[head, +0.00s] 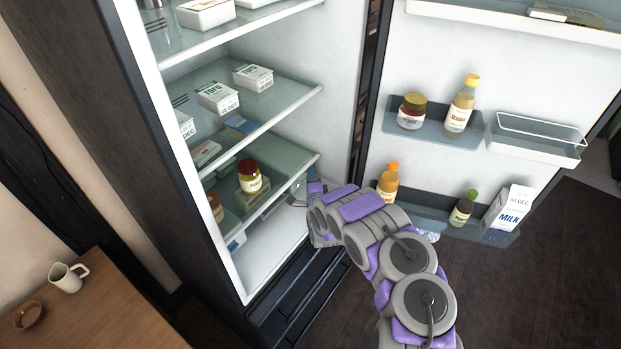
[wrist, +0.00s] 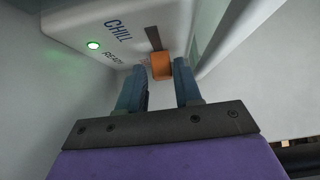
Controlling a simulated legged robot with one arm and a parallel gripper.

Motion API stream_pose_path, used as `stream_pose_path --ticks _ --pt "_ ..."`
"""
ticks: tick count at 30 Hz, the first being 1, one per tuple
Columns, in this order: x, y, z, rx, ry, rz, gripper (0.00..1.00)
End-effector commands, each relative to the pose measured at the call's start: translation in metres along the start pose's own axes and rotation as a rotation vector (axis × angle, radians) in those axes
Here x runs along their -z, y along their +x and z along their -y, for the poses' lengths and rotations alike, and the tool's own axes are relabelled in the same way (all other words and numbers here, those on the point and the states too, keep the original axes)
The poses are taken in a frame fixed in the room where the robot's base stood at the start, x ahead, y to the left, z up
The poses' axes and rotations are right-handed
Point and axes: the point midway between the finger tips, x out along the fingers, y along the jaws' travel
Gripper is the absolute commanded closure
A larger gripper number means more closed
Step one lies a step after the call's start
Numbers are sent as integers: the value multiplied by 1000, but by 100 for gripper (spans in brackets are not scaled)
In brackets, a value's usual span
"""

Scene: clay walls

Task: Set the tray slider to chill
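In the wrist view an orange slider knob (wrist: 161,66) sits at the near end of a dark slot (wrist: 153,38) on a white panel (wrist: 75,22). The panel carries the words CHILL and READY and a lit green light (wrist: 93,45). My gripper (wrist: 160,80) is open, its two blue-grey fingers apart, with the knob showing between and just beyond the tips. I cannot tell whether a finger touches it. In the head view my gripper (head: 300,198) reaches into the lower part of the open fridge; the slider is hidden there.
Glass shelves (head: 285,108) hold tofu boxes (head: 218,97) and a red-lidded jar (head: 249,177) above my gripper. The open door at the right has bins with bottles and a milk carton (head: 508,208). A wooden table (head: 90,310) with a mug (head: 67,277) stands at the lower left.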

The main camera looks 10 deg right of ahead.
Motion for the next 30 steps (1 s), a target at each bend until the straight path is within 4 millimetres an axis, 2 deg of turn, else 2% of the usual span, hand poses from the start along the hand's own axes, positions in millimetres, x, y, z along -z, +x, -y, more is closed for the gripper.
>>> stream_pose_path --ticks 9,20,30 --pt "0 2 1 1 0 0 66" --pt "0 2 0 0 0 0 99" --pt "0 2 -1 -2 0 0 100"
